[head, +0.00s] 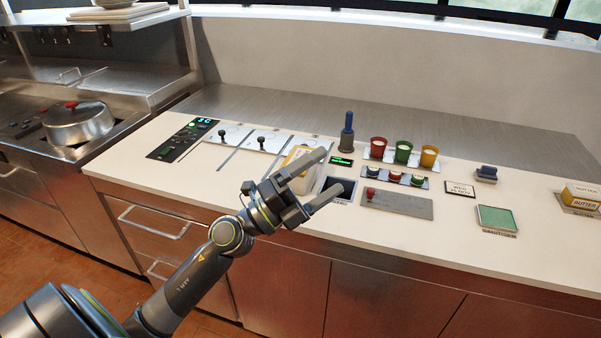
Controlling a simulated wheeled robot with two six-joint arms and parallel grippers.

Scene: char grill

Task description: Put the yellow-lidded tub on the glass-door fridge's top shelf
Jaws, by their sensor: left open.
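A whitish tub with yellow on its top (297,155), seemingly the yellow-lidded tub, stands on the counter left of the small black screen. The upper finger of my left gripper crosses in front of it and hides part of it. My left gripper (333,170) is open, its fingers pointing right over the counter's front part, with nothing clearly held between them. Whether a finger touches the tub cannot be told. The glass-door fridge is not in view. My right gripper is not in view.
The white counter (450,235) holds red, green and yellow cups (403,151), a blue-handled tool (347,130), a grey board (397,202), a green pad (497,218) and a butter box (581,195). A lidded pot (77,122) sits on the stove at left.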

